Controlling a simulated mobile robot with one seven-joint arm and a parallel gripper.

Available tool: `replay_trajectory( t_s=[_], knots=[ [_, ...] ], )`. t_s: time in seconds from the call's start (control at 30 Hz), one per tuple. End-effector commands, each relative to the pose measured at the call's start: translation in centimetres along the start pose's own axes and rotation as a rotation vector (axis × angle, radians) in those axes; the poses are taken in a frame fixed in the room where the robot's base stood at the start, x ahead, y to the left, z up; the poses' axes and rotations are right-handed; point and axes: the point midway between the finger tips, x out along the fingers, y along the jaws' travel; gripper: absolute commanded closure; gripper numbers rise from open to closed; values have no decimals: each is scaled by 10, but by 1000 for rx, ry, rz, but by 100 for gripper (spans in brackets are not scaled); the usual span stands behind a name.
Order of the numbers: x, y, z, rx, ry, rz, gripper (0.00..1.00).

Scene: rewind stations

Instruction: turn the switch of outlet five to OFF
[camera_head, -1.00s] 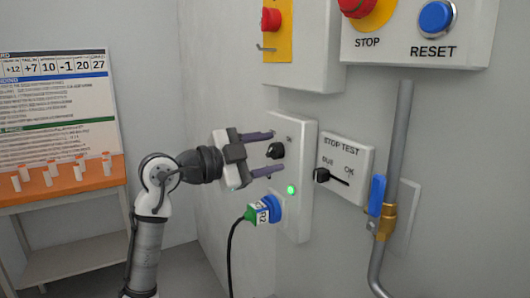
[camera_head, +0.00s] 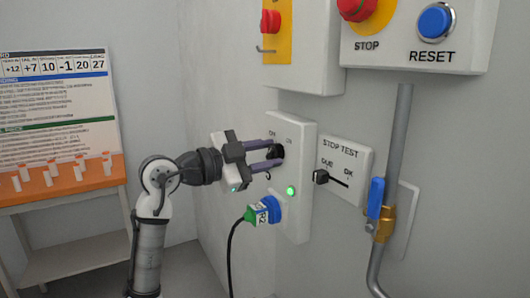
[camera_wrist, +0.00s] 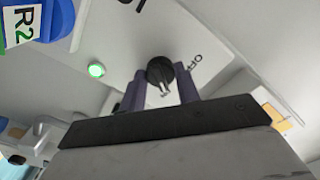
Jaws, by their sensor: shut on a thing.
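The outlet's switch (camera_head: 277,151) is a black rotary knob on a white wall box (camera_head: 298,215). It also shows in the wrist view (camera_wrist: 160,70), with "OFF" printed beside it. My gripper (camera_head: 276,155) reaches the box from the left and is shut on the knob, one purple finger on each side. A green lamp (camera_head: 291,191) is lit below the knob; the wrist view shows it too (camera_wrist: 96,70). A blue socket with a plug labelled R2 (camera_head: 262,211) sits below. The fingers partly hide the knob, and I cannot read the outlet's number.
Right of the box is a STOP TEST panel (camera_head: 346,160) with a black slider. A grey pipe with a blue valve handle (camera_head: 376,198) runs farther right. A STOP and RESET box (camera_head: 420,55) is above. An orange-topped table (camera_head: 60,188) stands at the left.

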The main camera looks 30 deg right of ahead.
Motion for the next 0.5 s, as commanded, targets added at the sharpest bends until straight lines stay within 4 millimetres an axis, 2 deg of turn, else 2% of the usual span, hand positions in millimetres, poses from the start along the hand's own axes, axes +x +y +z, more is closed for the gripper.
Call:
replay_trajectory(
  t_s=[0.5],
  knots=[
    [0, -1, -2, -477, 1, 2, 91]
  ],
)
